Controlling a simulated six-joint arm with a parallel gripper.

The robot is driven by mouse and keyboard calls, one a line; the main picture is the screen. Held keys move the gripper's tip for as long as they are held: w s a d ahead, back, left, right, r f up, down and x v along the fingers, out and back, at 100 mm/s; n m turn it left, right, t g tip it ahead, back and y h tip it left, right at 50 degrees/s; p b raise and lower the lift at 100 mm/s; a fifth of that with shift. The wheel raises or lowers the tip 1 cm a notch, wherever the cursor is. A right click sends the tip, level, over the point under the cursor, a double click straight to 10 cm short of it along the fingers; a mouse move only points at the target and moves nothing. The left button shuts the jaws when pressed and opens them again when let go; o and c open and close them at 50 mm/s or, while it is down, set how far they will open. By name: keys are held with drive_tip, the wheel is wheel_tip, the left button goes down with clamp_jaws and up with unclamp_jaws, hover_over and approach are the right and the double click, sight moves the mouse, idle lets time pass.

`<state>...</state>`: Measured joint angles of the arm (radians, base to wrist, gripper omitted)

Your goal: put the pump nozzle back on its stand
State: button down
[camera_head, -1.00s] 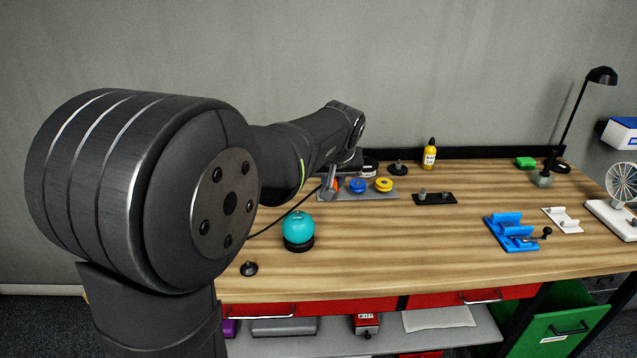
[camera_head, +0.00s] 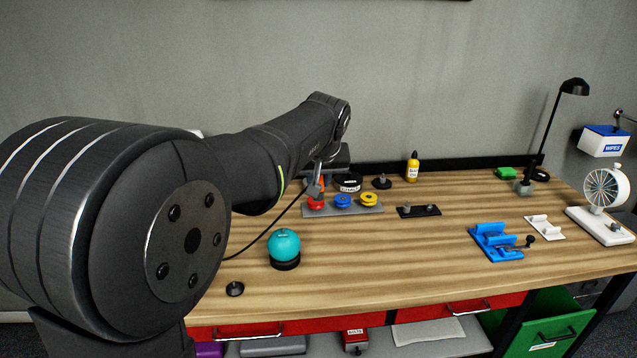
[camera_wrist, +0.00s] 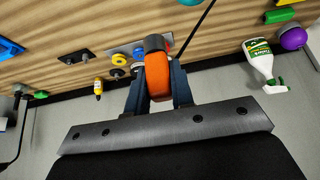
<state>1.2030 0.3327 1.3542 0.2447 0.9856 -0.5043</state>
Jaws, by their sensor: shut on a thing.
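My gripper (camera_wrist: 157,88) is shut on the orange pump nozzle (camera_wrist: 158,78), which has a dark grey end. In the head view the nozzle (camera_head: 322,183) is a small orange patch beside my gripper (camera_head: 316,186), partly hidden by the arm, over the left end of a grey plate (camera_head: 372,209). A thin black hose (camera_head: 268,229) runs from there down left across the bench. Red (camera_head: 316,203), blue (camera_head: 343,200) and yellow (camera_head: 368,199) discs sit on the grey plate. I cannot tell which fixture is the nozzle's stand.
A turquoise ball (camera_head: 284,243) rests on a black base at front left. A black plate with pegs (camera_head: 418,211), a yellow bottle (camera_head: 412,170) and a blue fixture (camera_head: 495,243) stand to the right. The front middle of the bench (camera_head: 385,265) is clear.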

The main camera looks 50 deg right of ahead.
drive_tip(key=w+a+f+n+t+y, duration=0.1)
drive_tip(key=w+a+f+n, duration=0.5)
drive_tip(key=w+a+f, duration=0.8)
drive_tip(key=a+f+y, duration=0.1)
drive_tip(key=a+f, duration=0.1)
drive_tip(key=a, duration=0.1)
drive_tip(key=shift+a+t+y, duration=0.3)
drive_tip(key=shift+a, duration=0.05)
drive_tip(key=shift+f, duration=2.8)
drive_tip(key=shift+f, duration=1.25)
drive_tip(key=c, duration=1.2)
unclamp_jaws()
drive_tip(key=shift+o, duration=0.2)
